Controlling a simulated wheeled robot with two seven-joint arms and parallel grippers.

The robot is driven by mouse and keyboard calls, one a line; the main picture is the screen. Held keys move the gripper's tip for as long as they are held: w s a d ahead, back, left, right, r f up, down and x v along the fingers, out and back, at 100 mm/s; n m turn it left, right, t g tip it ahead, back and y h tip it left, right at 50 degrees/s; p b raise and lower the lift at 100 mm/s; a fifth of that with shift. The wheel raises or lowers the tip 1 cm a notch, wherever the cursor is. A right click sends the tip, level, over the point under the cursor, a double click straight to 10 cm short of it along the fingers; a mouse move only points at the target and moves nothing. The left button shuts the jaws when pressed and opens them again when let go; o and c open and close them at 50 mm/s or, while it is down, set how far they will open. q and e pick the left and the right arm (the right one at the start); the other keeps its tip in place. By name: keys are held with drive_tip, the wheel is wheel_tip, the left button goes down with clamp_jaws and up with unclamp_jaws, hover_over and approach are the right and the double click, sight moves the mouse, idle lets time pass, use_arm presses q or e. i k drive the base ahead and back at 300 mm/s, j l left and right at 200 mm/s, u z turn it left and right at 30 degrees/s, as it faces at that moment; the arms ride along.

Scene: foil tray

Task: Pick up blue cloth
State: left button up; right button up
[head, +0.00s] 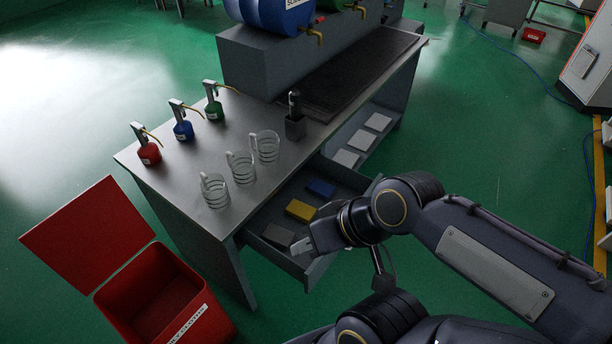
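The blue cloth (320,188) lies flat and folded in the open drawer (263,247) of the grey table, toward the drawer's far end. A yellow cloth (300,210) and a grey cloth (279,234) lie in a row nearer to me. My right gripper (303,246) is over the drawer's near end, beside the grey cloth and apart from the blue one. Its fingers are small and seen at an angle, so I cannot tell whether they are open. My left gripper is not in view.
On the tabletop (180,182) stand three glass beakers (240,168), red, blue and green bottles (183,130), and a dark holder (295,127). An open red bin (180,290) stands at lower left. White pads (362,140) lie on a shelf beyond the drawer.

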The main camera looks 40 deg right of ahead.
sight(320, 189)
drive_tip(key=l+u, duration=0.25)
drive_tip(key=l, duration=0.2)
drive_tip(key=l+u, duration=0.25)
drive_tip(key=l, duration=0.2)
drive_tip(key=l+u, duration=0.2)
drive_tip(key=l, duration=0.3)
drive_tip(key=l+u, duration=0.25)
drive_tip(key=l, duration=0.2)
drive_tip(key=k+l+u, duration=0.25)
drive_tip(key=l, duration=0.15)
drive_tip(key=l+u, duration=0.25)
drive_tip(key=l, duration=0.2)
drive_tip(key=k+l+u, duration=0.4)
drive_tip(key=l+u, duration=0.15)
drive_tip(key=l, duration=0.2)
drive_tip(key=k+l+u, duration=0.15)
drive_tip(key=l+u, duration=0.15)
drive_tip(key=l, duration=0.2)
drive_tip(key=k+l+u, duration=0.6)
drive_tip(key=l, duration=0.2)
drive_tip(key=i, duration=0.1)
